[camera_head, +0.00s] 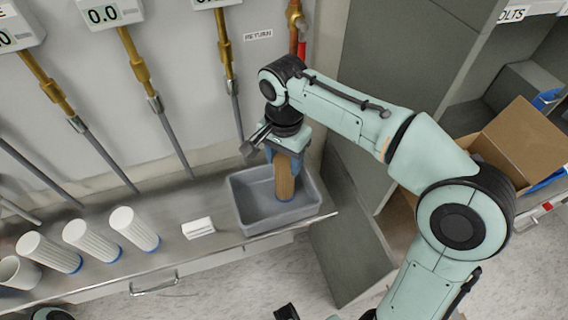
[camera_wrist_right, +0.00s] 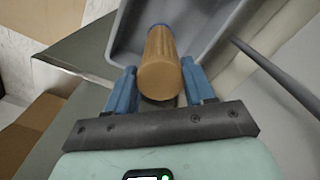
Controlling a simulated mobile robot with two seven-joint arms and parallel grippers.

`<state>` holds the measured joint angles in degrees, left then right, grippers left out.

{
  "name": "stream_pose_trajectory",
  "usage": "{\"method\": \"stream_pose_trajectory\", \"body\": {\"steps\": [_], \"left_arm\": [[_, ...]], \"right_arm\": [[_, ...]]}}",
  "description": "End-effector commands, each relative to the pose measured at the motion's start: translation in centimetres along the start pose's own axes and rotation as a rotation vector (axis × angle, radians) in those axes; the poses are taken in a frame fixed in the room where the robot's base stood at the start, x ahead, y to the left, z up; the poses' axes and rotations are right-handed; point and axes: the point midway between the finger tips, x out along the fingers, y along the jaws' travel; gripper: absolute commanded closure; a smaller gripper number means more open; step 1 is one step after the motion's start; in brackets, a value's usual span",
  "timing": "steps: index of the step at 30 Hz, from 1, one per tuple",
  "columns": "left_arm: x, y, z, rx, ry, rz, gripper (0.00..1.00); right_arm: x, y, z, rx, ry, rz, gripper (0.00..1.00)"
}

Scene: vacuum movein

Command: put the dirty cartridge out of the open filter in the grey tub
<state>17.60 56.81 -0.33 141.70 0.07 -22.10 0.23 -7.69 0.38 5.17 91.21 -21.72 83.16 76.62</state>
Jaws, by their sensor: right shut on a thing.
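The dirty cartridge (camera_head: 285,187) is a brown ribbed cylinder with a blue end. It stands nearly upright inside the outline of the grey tub (camera_head: 278,226), its lower end down in the tub. I cannot tell whether it touches the tub floor. My right gripper (camera_head: 284,156) is shut on the cartridge's upper end. In the right wrist view the cartridge (camera_wrist_right: 160,62) sits between the blue fingers, with the tub (camera_wrist_right: 215,22) beyond it. The open filter cannot be made out.
Several white pleated cartridges (camera_head: 90,240) with blue ends stand on the bench left of the tub. A small white block (camera_head: 198,228) lies between them and the tub. Grey pipes (camera_head: 175,140) slope down behind. A grey cabinet (camera_head: 395,90) and cardboard box (camera_head: 520,145) are at right.

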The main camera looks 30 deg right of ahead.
Motion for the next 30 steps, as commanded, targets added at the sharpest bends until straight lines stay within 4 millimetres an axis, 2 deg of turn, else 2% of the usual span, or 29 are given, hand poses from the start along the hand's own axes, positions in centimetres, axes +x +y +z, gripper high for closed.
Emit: {"method": "stream_pose_trajectory", "body": {"steps": [1, 4, 16, 17, 18, 19, 30], "left_arm": [[0.3, -0.1, 0.0, 0.000, -0.001, 0.000, 0.57], [0.4, -0.2, 0.0, -0.001, -0.002, -0.001, 0.57], [0.6, -0.2, 0.1, -0.001, -0.002, -0.001, 0.57], [0.6, -0.2, 0.1, -0.001, -0.002, -0.001, 0.57], [0.6, -0.2, 0.1, -0.001, -0.002, -0.001, 0.57], [0.6, -0.2, 0.1, -0.001, -0.002, -0.001, 0.57], [0.2, -0.1, 0.0, 0.000, -0.001, 0.000, 0.57]], "right_arm": [[0.9, 0.1, 0.0, 0.001, 0.000, 0.001, 1.00], [1.6, 0.1, 0.0, 0.001, 0.000, 0.000, 1.00], [2.0, 0.0, 0.0, 0.001, 0.000, -0.001, 1.00], [2.0, 0.0, 0.0, 0.001, 0.000, 0.000, 0.40], [2.0, 0.0, 0.0, 0.001, 0.000, 0.000, 0.27], [2.0, 0.0, 0.0, 0.001, 0.000, 0.000, 0.21], [1.4, 0.0, 0.0, 0.001, 0.001, -0.001, 0.21]]}}
